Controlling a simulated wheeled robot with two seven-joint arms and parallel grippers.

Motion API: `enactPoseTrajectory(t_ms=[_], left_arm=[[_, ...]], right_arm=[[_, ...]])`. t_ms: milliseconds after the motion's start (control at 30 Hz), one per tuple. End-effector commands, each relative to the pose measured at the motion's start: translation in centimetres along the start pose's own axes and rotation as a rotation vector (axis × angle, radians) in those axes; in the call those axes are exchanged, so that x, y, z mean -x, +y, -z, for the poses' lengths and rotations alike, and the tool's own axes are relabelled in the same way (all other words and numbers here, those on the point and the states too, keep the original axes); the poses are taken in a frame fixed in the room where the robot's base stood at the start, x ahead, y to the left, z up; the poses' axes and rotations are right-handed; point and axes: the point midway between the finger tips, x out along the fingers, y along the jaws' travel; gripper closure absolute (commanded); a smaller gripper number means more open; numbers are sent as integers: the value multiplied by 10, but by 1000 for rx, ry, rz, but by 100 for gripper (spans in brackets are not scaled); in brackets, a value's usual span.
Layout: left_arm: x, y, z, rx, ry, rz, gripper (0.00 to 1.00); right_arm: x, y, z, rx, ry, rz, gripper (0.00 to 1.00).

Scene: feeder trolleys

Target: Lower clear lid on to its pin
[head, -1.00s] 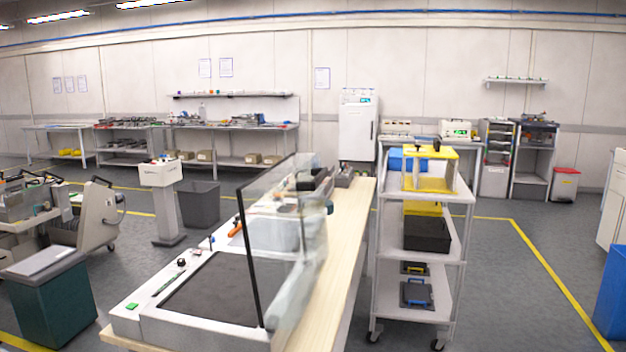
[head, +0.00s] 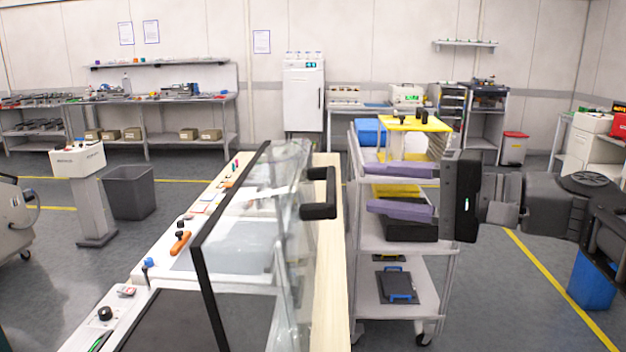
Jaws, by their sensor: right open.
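The clear lid (head: 255,240) stands raised and tilted over the machine on the wooden bench, with a dark frame along its left edge. A black handle (head: 322,194) sticks out from its right side. My right gripper (head: 367,188) comes in from the right, its two purple fingers spread apart and pointing left at the handle. The fingertips look a short way right of the handle, with nothing between them. I cannot make out the pin for certain; a small dark upright post with a blue top (head: 148,268) stands on the machine's left border. My left gripper is not in view.
An orange-handled tool (head: 180,243) lies on the machine's left border. A grey bin (head: 129,193) stands on the floor at left. Open floor lies right of the trolley.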

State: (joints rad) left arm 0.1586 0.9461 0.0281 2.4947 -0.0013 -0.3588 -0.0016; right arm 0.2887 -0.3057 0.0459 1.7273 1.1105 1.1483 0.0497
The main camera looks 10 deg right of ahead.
Motion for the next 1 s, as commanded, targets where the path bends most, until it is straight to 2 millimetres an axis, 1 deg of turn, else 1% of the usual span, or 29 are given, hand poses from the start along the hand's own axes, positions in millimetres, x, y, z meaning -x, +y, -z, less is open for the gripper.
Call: enactPoseTrajectory(t_ms=[100,167,467,567,667,1000], left_arm=[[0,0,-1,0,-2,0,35],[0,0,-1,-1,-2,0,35],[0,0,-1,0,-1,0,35],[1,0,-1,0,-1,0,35],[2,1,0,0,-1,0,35],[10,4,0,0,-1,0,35]], right_arm=[[0,-2,-13,-9,-53,9,58],[0,-2,-16,-10,-65,8,58],[-1,-1,-16,-12,-66,6,58],[-5,-1,-16,-12,-68,5,58],[-14,-1,-16,-13,-67,5,58],[-64,-1,-20,-13,-68,5,58]])
